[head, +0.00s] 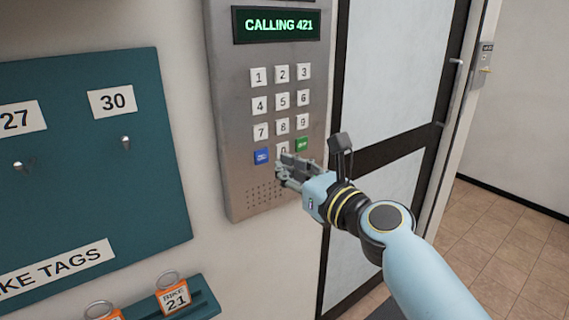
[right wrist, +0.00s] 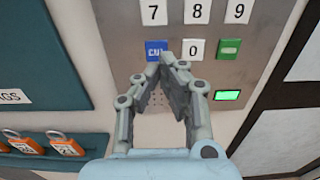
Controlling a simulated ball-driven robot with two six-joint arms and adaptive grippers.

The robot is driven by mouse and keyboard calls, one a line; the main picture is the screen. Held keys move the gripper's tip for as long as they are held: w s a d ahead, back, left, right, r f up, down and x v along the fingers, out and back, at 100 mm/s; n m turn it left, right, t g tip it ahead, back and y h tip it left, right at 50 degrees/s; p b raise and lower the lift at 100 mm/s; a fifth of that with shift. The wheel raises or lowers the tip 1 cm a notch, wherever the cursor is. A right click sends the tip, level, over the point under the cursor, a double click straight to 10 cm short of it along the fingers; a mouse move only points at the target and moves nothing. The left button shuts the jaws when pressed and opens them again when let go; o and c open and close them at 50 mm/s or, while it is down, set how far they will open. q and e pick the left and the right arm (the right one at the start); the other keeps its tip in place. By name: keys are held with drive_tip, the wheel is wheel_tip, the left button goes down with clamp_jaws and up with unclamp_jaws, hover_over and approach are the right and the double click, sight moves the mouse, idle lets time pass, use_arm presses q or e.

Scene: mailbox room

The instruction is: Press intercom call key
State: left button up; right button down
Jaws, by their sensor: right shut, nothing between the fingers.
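The intercom panel (head: 236,120) is a grey metal plate on the wall, with a lit display (head: 275,25) reading "CALLING 421". Its white number keys stand in rows above a bottom row with a blue key (head: 261,156), a 0 key partly hidden by my fingers, and a green key (head: 302,145). In the right wrist view the blue key (right wrist: 156,50), 0 key (right wrist: 193,48) and green key (right wrist: 229,49) all show. My right gripper (head: 281,168) is shut and empty, its tips just below the 0 key; I cannot tell if they touch the panel. My left gripper is out of view.
A small green light (right wrist: 228,95) glows below the green key. A teal tag board (head: 90,170) hangs at left, above a ledge with orange tags (head: 173,293). A dark-framed door (head: 385,90) stands right of the panel. Tiled floor (head: 510,250) lies beyond.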

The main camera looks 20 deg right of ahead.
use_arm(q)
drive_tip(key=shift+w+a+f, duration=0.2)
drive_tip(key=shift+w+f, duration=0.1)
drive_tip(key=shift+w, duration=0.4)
use_arm(e)
drive_tip(key=v, duration=0.8)
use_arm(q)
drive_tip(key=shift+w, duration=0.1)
use_arm(e)
drive_tip(key=shift+f, duration=0.15)
